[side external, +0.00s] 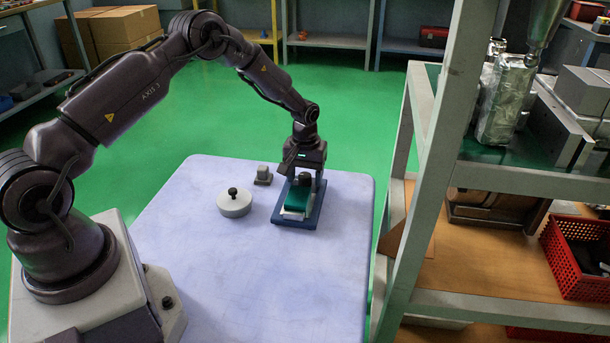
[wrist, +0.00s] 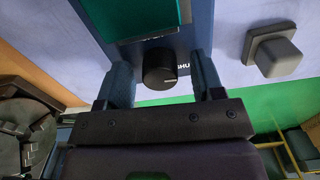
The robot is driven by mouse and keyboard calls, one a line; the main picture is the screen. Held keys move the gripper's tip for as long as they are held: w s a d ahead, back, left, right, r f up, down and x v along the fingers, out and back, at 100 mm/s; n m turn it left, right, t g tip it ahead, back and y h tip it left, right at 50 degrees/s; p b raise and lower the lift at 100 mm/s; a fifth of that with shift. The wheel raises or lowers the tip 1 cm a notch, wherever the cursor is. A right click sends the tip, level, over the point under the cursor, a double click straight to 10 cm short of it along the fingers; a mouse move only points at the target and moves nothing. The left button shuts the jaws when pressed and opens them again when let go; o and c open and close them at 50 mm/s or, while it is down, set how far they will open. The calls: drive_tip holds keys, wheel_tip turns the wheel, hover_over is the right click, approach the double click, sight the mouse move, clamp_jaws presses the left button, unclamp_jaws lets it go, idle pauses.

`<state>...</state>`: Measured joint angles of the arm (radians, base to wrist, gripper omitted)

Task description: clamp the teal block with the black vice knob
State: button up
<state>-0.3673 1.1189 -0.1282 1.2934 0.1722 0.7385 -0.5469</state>
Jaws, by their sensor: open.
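The teal block (side external: 297,198) lies in the blue vice (side external: 283,218) on the cart top, and its near part shows at the top of the wrist view (wrist: 130,16). The black vice knob (wrist: 160,68) is at the vice's end, with a pale index line on its face. My gripper (wrist: 164,82) is open, with one finger on each side of the knob and visible gaps between. In the side view my gripper (side external: 303,178) is low over the vice's far end and partly hides the knob. I cannot tell whether the block touches both jaws.
A round light-grey piece with a black ball knob (side external: 234,203) stands left of the vice. A small grey square block on a base (side external: 263,175) stands nearby, also in the wrist view (wrist: 276,55). A grey shelf frame (side external: 437,150) rises at the right. The cart's front is clear.

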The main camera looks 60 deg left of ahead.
sight(305, 175)
drive_tip(key=c, duration=0.9)
drive_tip(key=m, duration=0.5)
drive_tip(key=o, duration=0.9)
wheel_tip(305, 175, up, 13)
